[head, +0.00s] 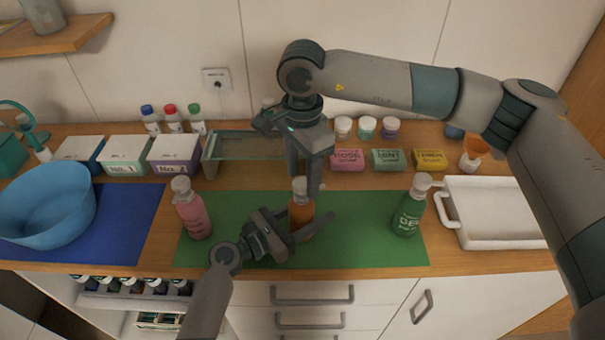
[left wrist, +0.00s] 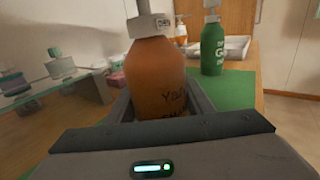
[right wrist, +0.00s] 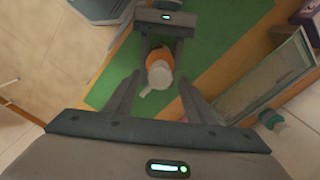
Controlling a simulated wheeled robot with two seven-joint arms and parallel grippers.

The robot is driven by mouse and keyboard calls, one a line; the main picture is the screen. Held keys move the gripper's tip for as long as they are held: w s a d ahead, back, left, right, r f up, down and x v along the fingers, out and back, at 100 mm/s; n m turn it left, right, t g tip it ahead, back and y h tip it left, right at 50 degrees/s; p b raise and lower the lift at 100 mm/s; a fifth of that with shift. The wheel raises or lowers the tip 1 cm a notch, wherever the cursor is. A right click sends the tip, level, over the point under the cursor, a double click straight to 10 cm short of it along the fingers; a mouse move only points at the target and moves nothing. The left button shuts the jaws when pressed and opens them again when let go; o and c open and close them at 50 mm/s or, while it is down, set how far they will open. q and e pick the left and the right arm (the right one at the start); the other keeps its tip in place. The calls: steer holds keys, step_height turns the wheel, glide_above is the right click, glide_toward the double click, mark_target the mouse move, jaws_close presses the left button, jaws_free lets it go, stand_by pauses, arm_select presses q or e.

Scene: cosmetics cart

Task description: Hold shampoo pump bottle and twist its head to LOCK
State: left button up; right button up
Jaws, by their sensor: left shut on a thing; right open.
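An orange pump bottle (head: 301,222) with a white pump head (head: 301,187) stands upright on the green mat (head: 355,245). My left gripper (head: 312,222) is shut around the bottle's body from the front left. In the left wrist view the orange body (left wrist: 157,80) sits between the fingers, with dark lettering and a white collar above. My right gripper (head: 307,185) points down over the pump head. In the right wrist view its open fingers (right wrist: 160,95) stand on both sides of the white head (right wrist: 159,76), apart from it; the nozzle points lower left.
A pink pump bottle (head: 194,216) stands left on the mat and a green one (head: 409,212) right. A white tray (head: 495,240) is at the right, a blue bowl (head: 45,205) at the left. A glass-topped stand (head: 245,146), boxes and soap bars line the back.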

mark_target(303, 181)
steer(key=shift+f, duration=0.1)
steer(key=c, duration=1.1)
steer(key=shift+m, duration=0.5)
steer(key=o, duration=1.1)
step_height(303, 181, up, 12)
arm_select(q)
steer(key=o, duration=1.4)
steer(key=shift+c, duration=0.2)
